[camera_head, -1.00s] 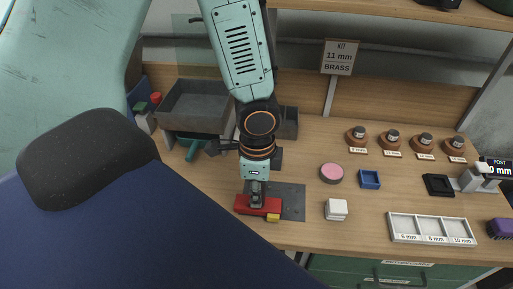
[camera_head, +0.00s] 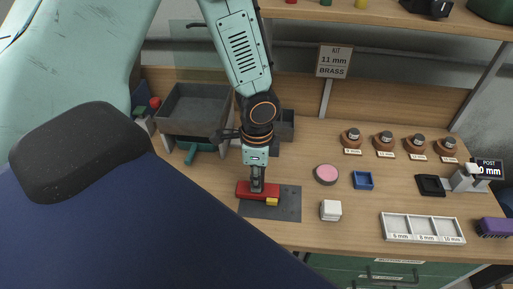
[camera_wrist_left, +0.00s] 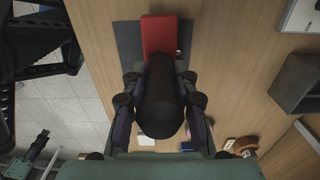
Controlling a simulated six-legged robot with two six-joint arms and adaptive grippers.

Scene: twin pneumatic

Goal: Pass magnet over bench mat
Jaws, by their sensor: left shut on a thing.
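The magnet is a red bar (camera_head: 248,188) with a yellow block at its right front end. It is over the back left part of the dark grey bench mat (camera_head: 285,207). I cannot tell whether it touches the mat. My left gripper (camera_head: 257,183) points down and is shut on the magnet's dark grip. In the left wrist view the red bar (camera_wrist_left: 160,36) lies beyond a dark cylinder between the fingers, with the mat (camera_wrist_left: 126,42) beneath. What seems to be my right gripper (camera_wrist_left: 41,138) shows small over the floor there; its jaws are unclear.
A grey bin (camera_head: 195,110) stands behind left. A pink disc (camera_head: 326,174), blue tray (camera_head: 363,181) and white block (camera_head: 330,210) stand right of the mat. Farther right are a white three-part tray (camera_head: 422,228), several brown holders (camera_head: 384,142) and a purple brush (camera_head: 493,227).

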